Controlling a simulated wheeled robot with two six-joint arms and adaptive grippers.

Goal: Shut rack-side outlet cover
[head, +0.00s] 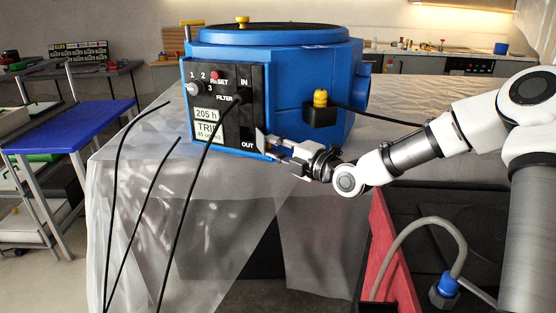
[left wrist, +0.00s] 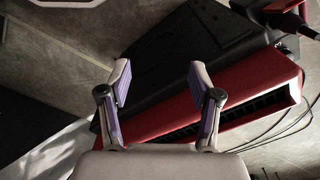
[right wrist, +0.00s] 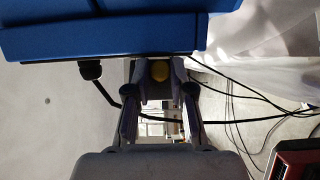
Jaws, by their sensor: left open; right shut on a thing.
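The blue drying machine (head: 295,85) stands on the sheeted table with its black panel (head: 228,90) facing left of centre. A small grey plate, which looks like the outlet cover (head: 261,141), stands out by the OUT label at the panel's lower right. My right gripper (head: 279,148) is at this plate and shut on it. In the right wrist view the right gripper (right wrist: 160,78) has its fingers at a grey piece with a yellow round part (right wrist: 159,70), below the blue body; the contact is partly hidden. My left gripper (left wrist: 160,80) is open and empty, and out of the head view.
A black cable (head: 205,165) hangs from the panel's FILTER plug. Another cable (head: 385,117) leaves the yellow-topped fitting (head: 320,98). A red and black unit (head: 383,245) with a grey hose (head: 420,222) is at lower right. A blue-topped cart (head: 80,121) stands left.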

